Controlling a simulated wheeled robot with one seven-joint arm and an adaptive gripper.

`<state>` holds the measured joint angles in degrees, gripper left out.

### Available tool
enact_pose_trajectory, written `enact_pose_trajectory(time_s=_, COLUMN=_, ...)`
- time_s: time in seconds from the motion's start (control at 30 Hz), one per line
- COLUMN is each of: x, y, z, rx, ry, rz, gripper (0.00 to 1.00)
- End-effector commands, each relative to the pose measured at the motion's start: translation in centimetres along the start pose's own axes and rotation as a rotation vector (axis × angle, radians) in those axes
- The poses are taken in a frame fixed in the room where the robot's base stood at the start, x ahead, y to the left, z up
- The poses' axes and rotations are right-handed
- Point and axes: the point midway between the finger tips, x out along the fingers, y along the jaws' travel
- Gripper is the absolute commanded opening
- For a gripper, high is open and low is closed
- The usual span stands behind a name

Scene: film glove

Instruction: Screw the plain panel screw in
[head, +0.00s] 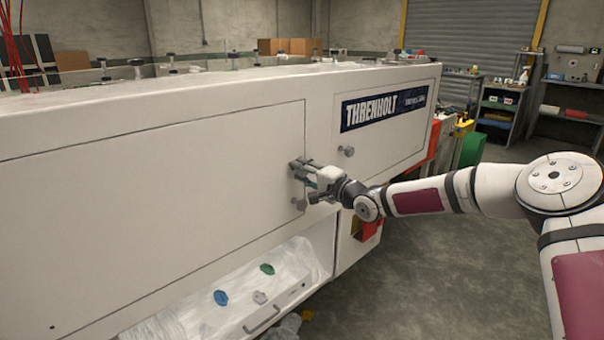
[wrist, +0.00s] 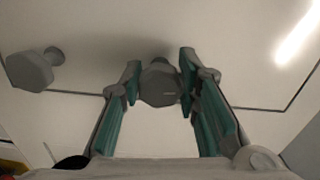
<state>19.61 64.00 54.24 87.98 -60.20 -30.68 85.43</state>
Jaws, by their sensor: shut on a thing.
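My gripper (head: 303,174) is at the right edge of the large white panel (head: 150,200) on the machine's side. In the wrist view its green-padded fingers (wrist: 160,74) are closed on both sides of a grey panel screw (wrist: 160,88) with a plain, rounded head. The screw stands at the panel face, near the panel's outline groove; its shank is hidden behind its head. In the head view the fingers mostly cover this screw. I cannot tell how deep it sits.
A second grey screw (head: 300,204) sticks out just below my gripper. Another (head: 346,151) is on the neighbouring panel to the right. A grey knob (wrist: 32,70) shows left in the wrist view. Floor to the right is clear.

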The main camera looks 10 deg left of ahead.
Motion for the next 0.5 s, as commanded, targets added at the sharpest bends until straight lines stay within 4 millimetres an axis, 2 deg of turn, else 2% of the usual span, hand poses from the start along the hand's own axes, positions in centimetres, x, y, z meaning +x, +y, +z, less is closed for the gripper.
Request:
enact_pose_trajectory(time_s=0.2, x=-0.03, y=0.28, z=0.09, rx=0.091, ry=-0.002, rz=0.004, gripper=0.02)
enact_pose_trajectory(time_s=0.5, x=0.0, y=0.18, z=0.16, rx=0.131, ry=-0.002, rz=0.005, gripper=0.02)
